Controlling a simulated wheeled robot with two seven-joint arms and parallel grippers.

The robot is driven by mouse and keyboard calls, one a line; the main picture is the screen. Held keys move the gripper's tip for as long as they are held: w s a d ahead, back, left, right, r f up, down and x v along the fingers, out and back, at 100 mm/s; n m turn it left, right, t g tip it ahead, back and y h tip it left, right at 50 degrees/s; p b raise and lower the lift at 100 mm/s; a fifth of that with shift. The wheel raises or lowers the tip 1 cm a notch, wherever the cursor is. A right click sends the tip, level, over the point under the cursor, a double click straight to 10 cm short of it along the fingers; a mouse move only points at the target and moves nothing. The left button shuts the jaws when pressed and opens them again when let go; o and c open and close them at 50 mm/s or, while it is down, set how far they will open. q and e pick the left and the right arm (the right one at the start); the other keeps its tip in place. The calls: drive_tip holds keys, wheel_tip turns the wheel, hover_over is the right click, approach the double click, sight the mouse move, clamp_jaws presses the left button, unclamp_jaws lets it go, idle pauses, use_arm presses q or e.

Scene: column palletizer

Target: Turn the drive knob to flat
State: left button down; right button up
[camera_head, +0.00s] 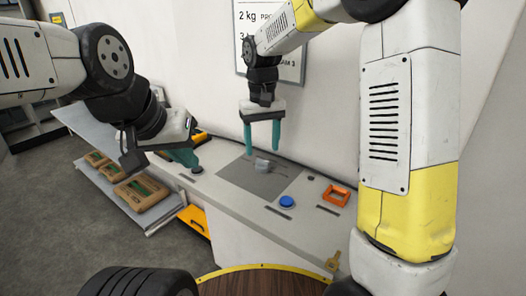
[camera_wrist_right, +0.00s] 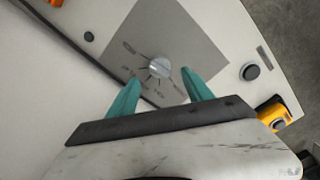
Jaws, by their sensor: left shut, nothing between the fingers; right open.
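The drive knob (camera_head: 262,165) is a small pale grey dial on a dark grey square plate (camera_head: 277,184) on the console top. The right wrist view shows the knob (camera_wrist_right: 159,68) with radial marks and small labels around it; I cannot read the labels or its setting. My right gripper (camera_head: 262,151) has its teal fingers open and pointing down over the plate. In the wrist view its fingertips (camera_wrist_right: 161,77) are on either side of the knob, apart from it. My left gripper (camera_head: 185,157) is shut and empty, low over the console's left part near a dark button (camera_head: 196,170).
A blue button (camera_head: 287,201) and an orange square frame (camera_head: 336,195) are on the console right of the plate. A yellow-and-black device (camera_wrist_right: 273,113) stands at its other end. A wall rises behind the console.

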sight(262, 165)
drive_tip(key=shift+f, duration=2.8)
clamp_jaws()
